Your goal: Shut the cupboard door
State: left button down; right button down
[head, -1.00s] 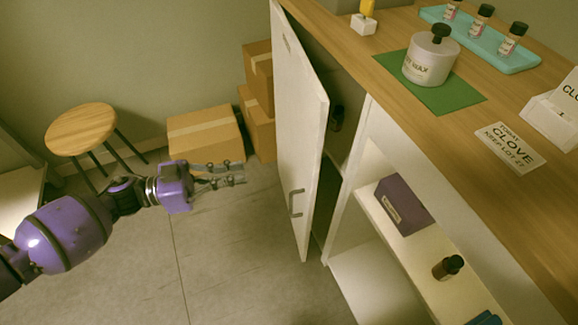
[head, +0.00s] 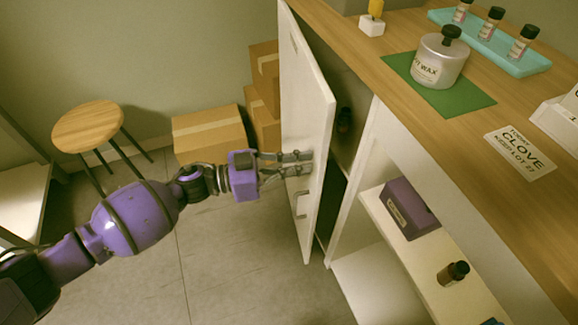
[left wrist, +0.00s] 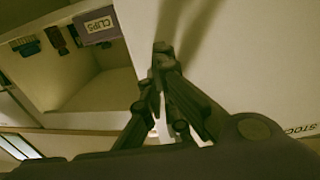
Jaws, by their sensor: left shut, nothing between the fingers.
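The white cupboard door (head: 305,125) stands ajar at the left end of the counter unit, with a dark gap between it and the cupboard. Its handle (head: 302,204) is low on the outer face. My left gripper (head: 308,163) is shut and empty, its fingertips at the door's outer face, above the handle; they look to be touching it or very close. In the left wrist view the shut fingers (left wrist: 162,52) are in front of the pale door panel (left wrist: 245,50). My right gripper is not in view.
A dark bottle (head: 344,119) shows inside the cupboard gap. Open shelves to the right hold a purple box (head: 408,208) and a brown bottle (head: 453,273). Cardboard boxes (head: 208,135) and a wooden stool (head: 88,127) stand behind my left arm. The floor in front is clear.

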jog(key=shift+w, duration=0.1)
